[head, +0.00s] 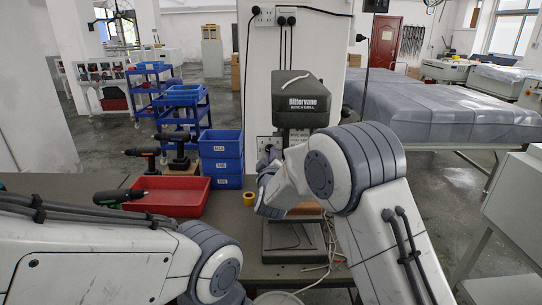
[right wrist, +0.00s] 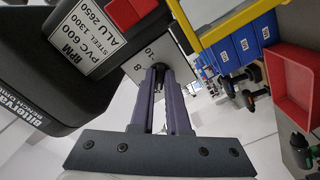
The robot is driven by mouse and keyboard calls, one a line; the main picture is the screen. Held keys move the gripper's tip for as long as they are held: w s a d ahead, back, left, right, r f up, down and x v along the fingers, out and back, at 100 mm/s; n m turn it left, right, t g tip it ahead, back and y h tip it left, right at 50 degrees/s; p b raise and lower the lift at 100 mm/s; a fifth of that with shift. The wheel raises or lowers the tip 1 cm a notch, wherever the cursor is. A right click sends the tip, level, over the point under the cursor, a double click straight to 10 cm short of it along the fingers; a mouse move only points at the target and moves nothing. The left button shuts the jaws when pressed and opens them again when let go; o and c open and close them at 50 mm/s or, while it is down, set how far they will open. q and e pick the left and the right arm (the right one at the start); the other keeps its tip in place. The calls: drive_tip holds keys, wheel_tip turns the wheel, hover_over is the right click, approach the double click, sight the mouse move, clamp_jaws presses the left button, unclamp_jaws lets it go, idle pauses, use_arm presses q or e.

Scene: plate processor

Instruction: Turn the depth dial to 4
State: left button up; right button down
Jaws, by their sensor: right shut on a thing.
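The bench drill (head: 302,98), a dark grey machine lettered "Bittervane", stands on the bench in the middle of the head view. In the right wrist view its head (right wrist: 60,100) fills the left side. The white depth scale plate (right wrist: 178,50) beside it shows the marks 8 and 10. My right gripper (right wrist: 158,75) has its fingers close together at this plate, shut on the depth dial, which is mostly hidden between the fingertips. The dial's pointer and its setting cannot be read. In the head view my right arm covers the dial. My left gripper is out of view.
A red tray (head: 168,207) and stacked blue bins (head: 221,165) stand left of the drill, with cordless drills near them. A small yellow roll (head: 249,198) lies on the bench. A red button block (right wrist: 128,10) is close to my right gripper. Loose cables lie right of the drill base.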

drive_tip(key=c, duration=0.9)
unclamp_jaws()
drive_tip(key=shift+s, duration=0.15)
drive_tip(key=s+b, duration=0.3)
drive_tip(key=s, duration=0.7)
drive_tip(key=shift+s, duration=0.15)
